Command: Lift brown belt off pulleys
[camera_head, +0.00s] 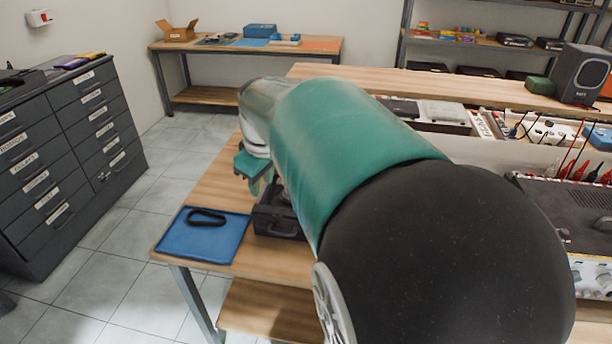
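My gripper (256,186) is a small green part at the end of my arm, above the wooden bench and just over a dark device. It is small and partly blurred, so I cannot tell if its fingers are open or shut. The dark box-shaped device (279,222) stands on the bench under my arm, which hides much of it. I see no brown belt and no pulleys. A black loop, like a belt (207,217), lies on a blue mat (177,243) left of the device.
My arm blocks the middle of the view. The workbench (216,184) has a grey box with knobs (576,212) and red-tipped leads at the right. A speaker (581,74) stands on the raised shelf. Dark drawer cabinets (62,150) stand at left; tiled floor between is clear.

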